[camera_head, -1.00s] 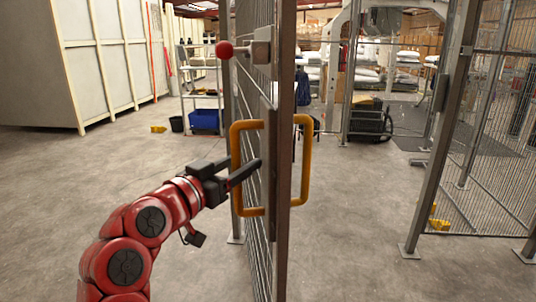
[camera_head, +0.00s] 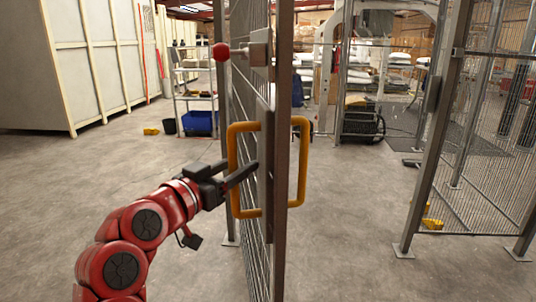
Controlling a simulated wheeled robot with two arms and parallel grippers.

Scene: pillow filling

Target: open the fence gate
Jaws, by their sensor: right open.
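The fence gate (camera_head: 283,185) is a grey metal frame with wire mesh, seen nearly edge-on in the middle of the head view. It stands swung away from the fence post (camera_head: 429,150) on the right, with a gap between them. A yellow handle (camera_head: 232,170) is on its left face, and another yellow handle (camera_head: 303,165) is on its right face. A red-knobbed latch (camera_head: 222,52) is near the top. My right gripper (camera_head: 241,171) is open, with its dark fingers at the left handle; whether they touch it is unclear. My left gripper is not in view.
Mesh fence (camera_head: 490,150) stands on the right. A large pale cabinet (camera_head: 90,60) is at the back left. A shelf cart with a blue bin (camera_head: 199,123) and a small yellow object (camera_head: 151,131) stand behind the gate. The grey floor (camera_head: 340,230) in the gap is clear.

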